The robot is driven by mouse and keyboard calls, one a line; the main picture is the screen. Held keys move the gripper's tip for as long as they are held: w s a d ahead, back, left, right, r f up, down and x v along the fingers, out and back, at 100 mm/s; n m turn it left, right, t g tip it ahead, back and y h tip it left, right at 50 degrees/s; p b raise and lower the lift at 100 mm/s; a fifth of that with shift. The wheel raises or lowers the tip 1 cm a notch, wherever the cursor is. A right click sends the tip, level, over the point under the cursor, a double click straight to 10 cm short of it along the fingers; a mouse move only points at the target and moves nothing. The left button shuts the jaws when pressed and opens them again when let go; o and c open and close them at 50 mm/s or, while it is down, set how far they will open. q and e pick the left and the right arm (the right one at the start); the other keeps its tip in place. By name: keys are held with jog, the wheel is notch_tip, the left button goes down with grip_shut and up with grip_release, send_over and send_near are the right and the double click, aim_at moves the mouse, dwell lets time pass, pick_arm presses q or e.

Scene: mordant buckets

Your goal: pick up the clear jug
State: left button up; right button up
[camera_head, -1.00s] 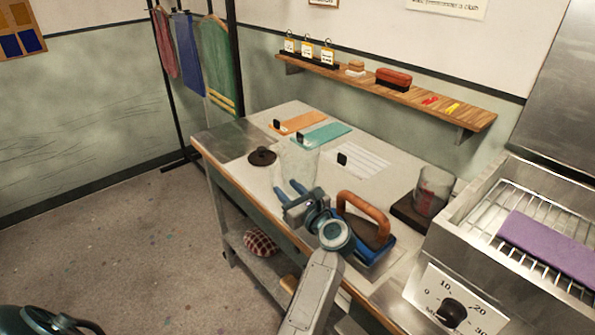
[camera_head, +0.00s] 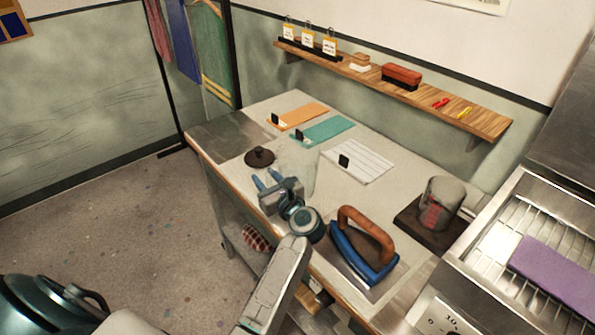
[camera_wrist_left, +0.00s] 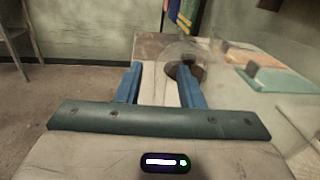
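The clear jug (camera_head: 300,165) is a faint, see-through upright vessel on the worktable, beside the round dark lid (camera_head: 260,157). It also shows faintly in the left wrist view (camera_wrist_left: 205,60), ahead of the fingers and toward the right one. My left gripper (camera_head: 267,178) is at the table's front side, just left of the jug. Its two blue fingers are apart, and I see nothing gripped between them in the left wrist view (camera_wrist_left: 160,80). Whether a finger touches the jug I cannot tell. My right gripper is not in view.
A blue iron (camera_head: 362,250) with a brown handle stands right of my left arm. A glass beaker (camera_head: 441,203) sits on a dark board. Orange (camera_head: 298,116) and teal (camera_head: 325,130) cloths and a white striped sheet (camera_head: 362,162) lie behind. A shelf (camera_head: 440,104) runs along the wall.

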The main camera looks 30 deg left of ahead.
pick_arm(q)
jog(key=shift+s+d+r, duration=0.1)
jog(key=shift+s+r, duration=0.15)
jog(key=shift+s, duration=0.05)
jog(key=shift+c, duration=0.6)
jog(key=shift+s+d+r, duration=0.2)
jog(key=shift+s, duration=0.05)
jog(key=c, duration=0.3)
jog(key=shift+d, duration=0.1)
grip_shut()
jog(key=shift+w+f, duration=0.1)
jog(key=shift+f, duration=0.1)
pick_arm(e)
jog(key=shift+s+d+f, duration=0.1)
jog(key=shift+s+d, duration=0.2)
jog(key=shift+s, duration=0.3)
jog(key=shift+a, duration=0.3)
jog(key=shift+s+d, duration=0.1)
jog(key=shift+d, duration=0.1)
